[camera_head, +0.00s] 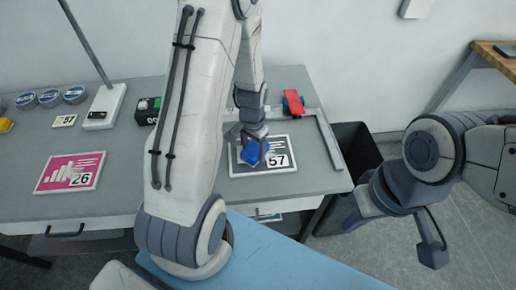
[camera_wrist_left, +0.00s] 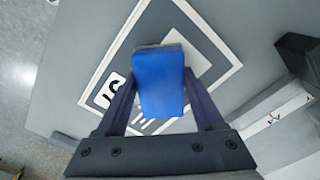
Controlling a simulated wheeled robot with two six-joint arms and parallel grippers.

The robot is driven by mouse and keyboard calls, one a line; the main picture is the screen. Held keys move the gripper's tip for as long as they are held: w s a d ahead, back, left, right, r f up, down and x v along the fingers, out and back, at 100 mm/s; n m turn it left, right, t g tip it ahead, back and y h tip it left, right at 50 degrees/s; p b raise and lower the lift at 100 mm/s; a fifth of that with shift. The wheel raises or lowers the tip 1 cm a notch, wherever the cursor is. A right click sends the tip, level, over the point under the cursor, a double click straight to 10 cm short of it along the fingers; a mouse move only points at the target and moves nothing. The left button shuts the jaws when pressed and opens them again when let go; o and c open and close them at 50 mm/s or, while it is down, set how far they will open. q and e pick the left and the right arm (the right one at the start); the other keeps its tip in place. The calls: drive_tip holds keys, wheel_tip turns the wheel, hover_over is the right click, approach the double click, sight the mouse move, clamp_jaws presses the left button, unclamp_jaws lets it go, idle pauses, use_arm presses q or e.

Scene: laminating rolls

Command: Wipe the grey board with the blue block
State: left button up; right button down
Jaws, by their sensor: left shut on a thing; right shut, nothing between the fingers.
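The grey board (camera_head: 285,145), marked 57 with a pale border, lies on the table at the right end. It also fills much of the left wrist view (camera_wrist_left: 206,80). My left gripper (camera_head: 253,143) is over the board and shut on the blue block (camera_head: 254,154). The block shows between its fingers in the left wrist view (camera_wrist_left: 160,82). I cannot tell whether the block touches the board. My right gripper (camera_head: 432,250) is shut and empty, off to the right above the floor. My left arm hides the middle of the table.
A pink board (camera_head: 70,172) marked 26 lies on the left of the table (camera_head: 110,210). A red object (camera_head: 293,103) stands behind the grey board. A metal frame (camera_head: 328,140) edges the board's right side. A black bin (camera_head: 358,150) stands right of the table. Several round tins (camera_head: 50,98) are at the back left.

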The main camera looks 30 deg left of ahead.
sight(243, 151)
use_arm(q)
drive_tip(key=shift+s+a, duration=0.55)
drive_tip(key=shift+a, duration=0.15)
drive_tip(key=shift+s+a, duration=0.5)
drive_tip(key=shift+a, duration=0.2)
drive_tip(key=shift+w+d+p, duration=0.35)
drive_tip(key=shift+w+d, duration=0.65)
drive_tip(key=shift+d, duration=0.5)
drive_tip(key=shift+w+d+p, duration=0.35)
drive_tip(key=shift+w+d, duration=0.7)
drive_tip(key=shift+d, duration=0.4)
drive_tip(key=shift+w+d+p, duration=0.35)
drive_tip(key=shift+w+d, duration=0.65)
drive_tip(key=shift+d, duration=0.5)
drive_tip(key=shift+r, duration=0.2)
drive_tip(key=shift+r+p, duration=2.5)
drive_tip(key=shift+r, duration=0.4)
